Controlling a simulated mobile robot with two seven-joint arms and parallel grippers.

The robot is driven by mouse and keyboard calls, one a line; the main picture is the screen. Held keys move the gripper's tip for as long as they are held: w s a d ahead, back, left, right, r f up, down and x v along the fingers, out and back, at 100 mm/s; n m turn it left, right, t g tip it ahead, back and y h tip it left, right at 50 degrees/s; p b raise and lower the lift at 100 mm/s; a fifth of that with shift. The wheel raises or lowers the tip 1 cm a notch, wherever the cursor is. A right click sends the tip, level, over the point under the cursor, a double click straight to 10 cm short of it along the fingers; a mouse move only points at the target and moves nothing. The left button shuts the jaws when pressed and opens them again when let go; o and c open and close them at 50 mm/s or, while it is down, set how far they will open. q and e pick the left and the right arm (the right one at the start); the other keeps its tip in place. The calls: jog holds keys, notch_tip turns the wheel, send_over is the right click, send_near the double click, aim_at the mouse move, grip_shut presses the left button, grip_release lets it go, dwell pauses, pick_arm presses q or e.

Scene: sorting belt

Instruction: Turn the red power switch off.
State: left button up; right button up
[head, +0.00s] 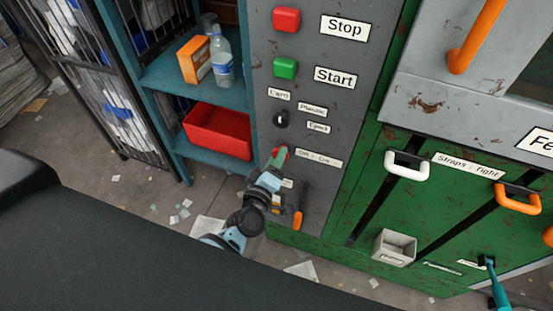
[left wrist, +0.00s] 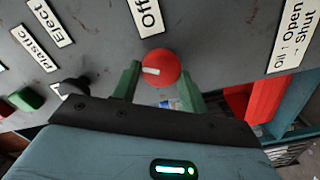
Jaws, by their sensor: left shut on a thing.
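The red power switch (head: 281,152) is a round knob on the grey control panel (head: 262,100), beside the Off/On label (head: 318,158). In the left wrist view the knob (left wrist: 161,68) shows a short white mark, and an Off label (left wrist: 146,16) lies above it. My left gripper (head: 276,160) is at the panel, and its green fingers (left wrist: 158,88) are shut on the knob, one on each side. The fingers hide part of the knob in the head view.
Above are a red Stop button (head: 287,19), a green Start button (head: 285,68) and a black selector (head: 281,119). An orange-handled lever (head: 298,220) is just below my left gripper. A shelf (head: 166,75) with a red bin (head: 218,130) stands at left.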

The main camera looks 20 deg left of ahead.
pick_arm(q)
jog(key=shift+f+n+b, duration=0.15)
jog(key=shift+n+b, duration=0.4)
jog(key=shift+n, duration=2.25)
pick_arm(e)
jog(key=shift+s+f, duration=0.4)
jog(key=shift+f, duration=0.45)
jog(key=shift+s, duration=0.25)
pick_arm(q)
jog(key=o, duration=0.9)
jog(key=shift+o, duration=0.2)
